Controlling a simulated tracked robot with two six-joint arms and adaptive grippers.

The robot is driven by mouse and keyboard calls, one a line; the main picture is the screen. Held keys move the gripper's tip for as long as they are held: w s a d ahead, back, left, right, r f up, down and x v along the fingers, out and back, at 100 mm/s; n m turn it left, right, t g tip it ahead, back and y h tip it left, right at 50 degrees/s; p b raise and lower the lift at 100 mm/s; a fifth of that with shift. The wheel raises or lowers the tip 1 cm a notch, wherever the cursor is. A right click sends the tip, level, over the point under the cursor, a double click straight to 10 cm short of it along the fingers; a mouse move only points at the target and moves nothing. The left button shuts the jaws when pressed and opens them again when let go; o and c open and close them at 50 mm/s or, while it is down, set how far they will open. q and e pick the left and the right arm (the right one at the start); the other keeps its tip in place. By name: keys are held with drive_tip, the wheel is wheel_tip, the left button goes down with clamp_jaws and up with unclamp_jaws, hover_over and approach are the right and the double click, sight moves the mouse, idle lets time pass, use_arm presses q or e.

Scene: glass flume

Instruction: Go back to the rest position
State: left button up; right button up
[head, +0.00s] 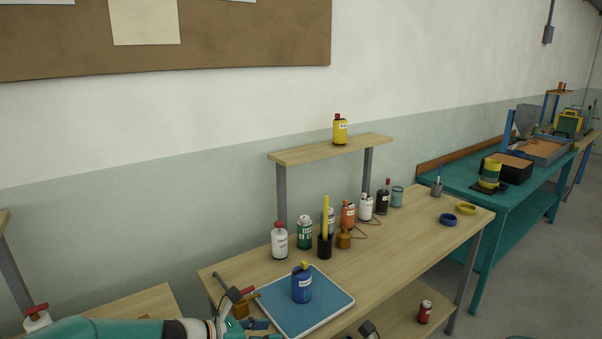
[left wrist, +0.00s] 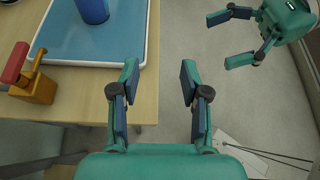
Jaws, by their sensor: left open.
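My left gripper (left wrist: 159,84) is open and empty in the left wrist view, over the front edge of the wooden bench (left wrist: 75,85). In the head view its arm comes in at the bottom left, and the gripper (head: 262,328) is partly cut off by the lower edge, in front of a blue tray. My right gripper (left wrist: 226,40) shows at the upper right of the left wrist view, open with nothing between its fingers, above the grey floor. It is not clearly visible in the head view.
A blue bottle (head: 302,285) stands on the blue tray (head: 332,298).

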use_arm(q)
drive_tip(key=s+a+f+m+g+y, duration=0.2)
drive_tip(key=s+f+m+g+y, duration=0.1)
drive_tip(key=s+f+m, duration=0.9)
drive_tip(key=s+a+f+m+g+y, duration=0.2)
drive_tip(key=s+f+m, duration=0.9)
drive_tip(key=s, duration=0.9)
wheel_tip(320, 180, down, 3)
drive_tip(key=shift+a+f+m+g+y, duration=0.2)
drive_tip(key=shift+m+g+y, duration=0.2)
drive_tip(key=shift+g+y, duration=0.3)
use_arm(e)
drive_tip(key=s+d+f+n+g+h, duration=0.2)
drive_tip(key=s+f+n+g, duration=0.2)
drive_tip(key=s+f+n, duration=0.6)
drive_tip(key=s+d+f+n+g+h, duration=0.2)
drive_tip(key=s+f+n+g+h, duration=0.1)
drive_tip(key=s+f+n, duration=0.8)
drive_tip(key=s+n, duration=0.4)
drive_tip(key=s, duration=0.4)
drive_tip(key=shift+f+g, duration=0.15)
drive_tip(key=shift+g, duration=0.25)
